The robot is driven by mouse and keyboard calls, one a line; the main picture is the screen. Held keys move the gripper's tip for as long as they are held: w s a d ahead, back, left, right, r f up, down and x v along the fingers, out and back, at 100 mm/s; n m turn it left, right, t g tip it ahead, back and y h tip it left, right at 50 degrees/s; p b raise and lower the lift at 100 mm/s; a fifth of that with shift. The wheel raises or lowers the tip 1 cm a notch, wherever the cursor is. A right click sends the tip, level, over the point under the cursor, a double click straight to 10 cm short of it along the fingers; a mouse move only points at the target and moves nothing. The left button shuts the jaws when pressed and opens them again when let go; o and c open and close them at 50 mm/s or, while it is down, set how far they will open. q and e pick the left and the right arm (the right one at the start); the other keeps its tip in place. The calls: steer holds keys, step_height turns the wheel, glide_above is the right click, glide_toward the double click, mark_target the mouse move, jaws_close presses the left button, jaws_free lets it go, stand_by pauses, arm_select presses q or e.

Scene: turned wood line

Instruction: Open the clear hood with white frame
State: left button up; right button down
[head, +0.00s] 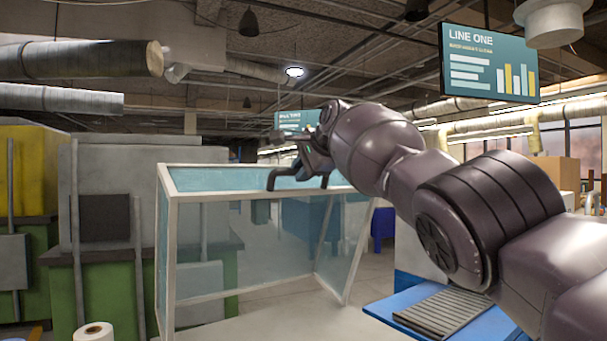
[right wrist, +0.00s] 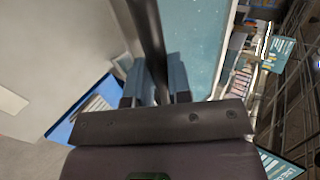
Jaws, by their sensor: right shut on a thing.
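The clear hood with white frame (head: 167,250) stands left of centre in the head view, with tinted see-through panels and white edge bars. A dark handle bar (head: 283,172) is at its upper edge. My right gripper (head: 308,166) reaches it from the right and is shut on it. In the right wrist view the dark bar (right wrist: 147,30) runs between the blue-grey fingers of my gripper (right wrist: 158,78). A clear panel (right wrist: 205,40) with a white edge is beside the bar there. My left gripper is not in view.
A blue tray with a grey ribbed plate (head: 440,312) lies below my right arm. A white roll (head: 95,331) is at lower left. Grey and green cabinets (head: 110,280) stand left of the hood. A sign (head: 490,62) hangs at upper right.

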steer(key=shift+r, duration=0.1)
steer(key=c, duration=1.1)
jaws_free()
steer(key=shift+d, duration=0.1)
steer(key=shift+o, duration=0.2)
